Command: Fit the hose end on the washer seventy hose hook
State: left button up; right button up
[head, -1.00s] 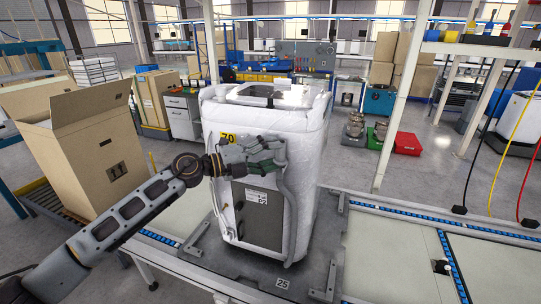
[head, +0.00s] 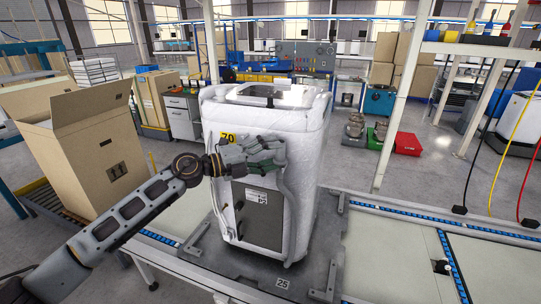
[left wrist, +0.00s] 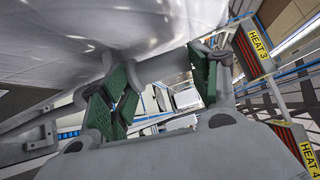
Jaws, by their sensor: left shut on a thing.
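The washer (head: 307,140) stands upright in white wrapping, with a yellow label (head: 228,138) reading 70 on its front. A grey hose (head: 291,205) runs down the right side of its front. My left gripper (head: 268,156) is at the upper front of the washer, shut on the hose near its upper end. In the left wrist view, the green finger pads (left wrist: 160,85) stand on both sides of the grey hose (left wrist: 167,67). The hose hook cannot be made out, and the fingers hide the hose end. My right gripper is not in view.
The washer stands on a dark plate (head: 255,275) marked 25 on the line. An open cardboard box (head: 88,150) is at left. Blue-edged conveyor sections (head: 395,250) lie clear at right. Red and green bins (head: 407,144) are on the floor behind.

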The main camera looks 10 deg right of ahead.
pick_arm(q)
jog(key=shift+w+a+f+y, duration=0.15)
jog(key=shift+w+f, duration=0.05)
jog(key=shift+f, duration=0.35)
jog(key=shift+w+a+f+y, duration=0.15)
jog(key=shift+f, duration=0.4)
jog(key=o, duration=1.4)
jog(key=shift+o, duration=1.1)
jog(key=shift+d, duration=0.15)
jog(key=shift+w+f, duration=0.1)
jog(key=shift+s+a, duration=0.2)
jog(key=shift+a, duration=0.65)
send_near(275, 159)
jog(key=s+a+r, duration=0.2)
jog(key=a, duration=0.1)
jog(key=shift+s+a+r, duration=0.1)
jog(key=shift+a+r, duration=0.1)
jog(key=shift+a, duration=0.1)
